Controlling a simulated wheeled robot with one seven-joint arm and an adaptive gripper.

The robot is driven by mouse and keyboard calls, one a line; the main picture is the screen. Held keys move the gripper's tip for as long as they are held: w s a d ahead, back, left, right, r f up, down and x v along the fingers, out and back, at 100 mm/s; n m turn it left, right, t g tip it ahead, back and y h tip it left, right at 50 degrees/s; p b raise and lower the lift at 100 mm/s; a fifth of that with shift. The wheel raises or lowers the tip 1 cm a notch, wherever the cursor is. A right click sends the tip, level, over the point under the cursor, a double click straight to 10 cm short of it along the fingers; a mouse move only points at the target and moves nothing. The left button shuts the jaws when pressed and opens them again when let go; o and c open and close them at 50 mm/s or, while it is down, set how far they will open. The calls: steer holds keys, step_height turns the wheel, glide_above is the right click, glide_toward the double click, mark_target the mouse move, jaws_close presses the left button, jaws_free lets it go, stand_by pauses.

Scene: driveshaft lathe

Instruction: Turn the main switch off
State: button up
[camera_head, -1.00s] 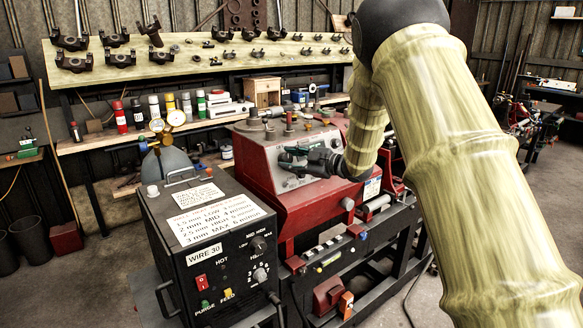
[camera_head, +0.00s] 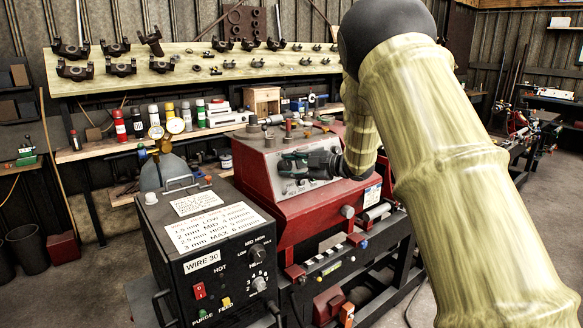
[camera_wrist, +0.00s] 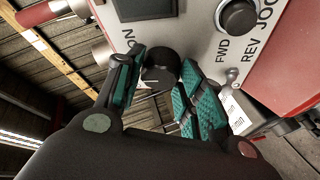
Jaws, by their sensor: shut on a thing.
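The red lathe (camera_head: 300,213) has a light grey control panel (camera_head: 284,183) on its sloped face. My gripper (camera_head: 290,160) is at this panel in the head view, and the arm and gripper body cover part of it. In the wrist view, my gripper (camera_wrist: 160,88) has its green-padded fingers on either side of a dark round knob (camera_wrist: 160,66) and is shut on it. A partly covered label ending in "ON" is beside this knob. The knob's pointer and its exact setting cannot be made out.
A second black knob (camera_wrist: 237,17) marked FWD, REV and JOG is close by on the panel. A black welder box (camera_head: 215,255) with a red switch (camera_head: 199,290) stands in front, left of the lathe. A workbench (camera_head: 180,134) with cans runs behind.

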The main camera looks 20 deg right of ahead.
steer(key=o, duration=1)
steer(key=shift+d, duration=0.1)
steer(key=v, duration=1.2)
